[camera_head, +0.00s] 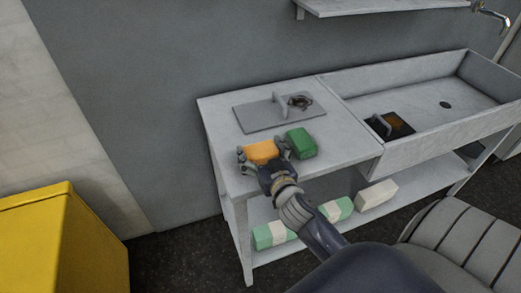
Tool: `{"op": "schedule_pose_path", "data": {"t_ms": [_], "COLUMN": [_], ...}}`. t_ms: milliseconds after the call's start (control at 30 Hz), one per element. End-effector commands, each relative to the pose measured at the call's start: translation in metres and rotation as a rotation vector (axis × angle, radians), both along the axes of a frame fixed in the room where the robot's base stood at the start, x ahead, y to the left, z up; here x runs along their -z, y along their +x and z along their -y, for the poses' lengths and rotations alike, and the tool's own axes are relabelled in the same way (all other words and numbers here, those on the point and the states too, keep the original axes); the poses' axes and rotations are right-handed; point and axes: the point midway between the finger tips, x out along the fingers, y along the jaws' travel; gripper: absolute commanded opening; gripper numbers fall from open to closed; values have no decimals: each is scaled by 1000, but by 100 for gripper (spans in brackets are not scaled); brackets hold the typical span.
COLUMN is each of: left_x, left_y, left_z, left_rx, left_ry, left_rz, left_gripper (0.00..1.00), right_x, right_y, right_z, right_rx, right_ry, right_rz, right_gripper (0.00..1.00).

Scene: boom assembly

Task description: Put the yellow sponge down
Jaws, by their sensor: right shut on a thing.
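The yellow sponge (261,151) looks orange-yellow and sits between the fingers of my right gripper (263,157), which is shut on it. The gripper is at the left front part of the grey counter (222,112). I cannot tell whether the sponge touches the counter top. A green sponge (301,143) lies on the counter just right of the gripper. My left gripper is not in view.
A grey plate (258,117) with an upright handle and a small dark coil lies behind the sponges. A sink basin (450,83) holds a dark handled piece (398,124). Packs (270,234) lie on the lower shelf. A yellow bin (60,245) stands left.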

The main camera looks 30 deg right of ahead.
Motion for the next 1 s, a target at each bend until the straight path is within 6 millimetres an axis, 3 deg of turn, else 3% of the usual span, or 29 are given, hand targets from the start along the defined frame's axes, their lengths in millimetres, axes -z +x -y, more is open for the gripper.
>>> {"op": "schedule_pose_path", "data": {"t_ms": [300,333,400,867,1000], "left_x": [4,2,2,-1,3], "left_y": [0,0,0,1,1], "left_z": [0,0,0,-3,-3], "left_rx": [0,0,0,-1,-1], "left_ry": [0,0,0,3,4], "left_rz": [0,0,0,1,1], "left_gripper": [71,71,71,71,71], "right_x": [4,3,2,-1,0], "right_y": [0,0,0,0,-12], "right_z": [0,0,0,0,-3], "right_rx": [0,0,0,-1,-1], "right_ry": [1,1,1,0,2], "right_rz": [0,1,0,1,0], "right_gripper": [66,90,100,100,100]}}
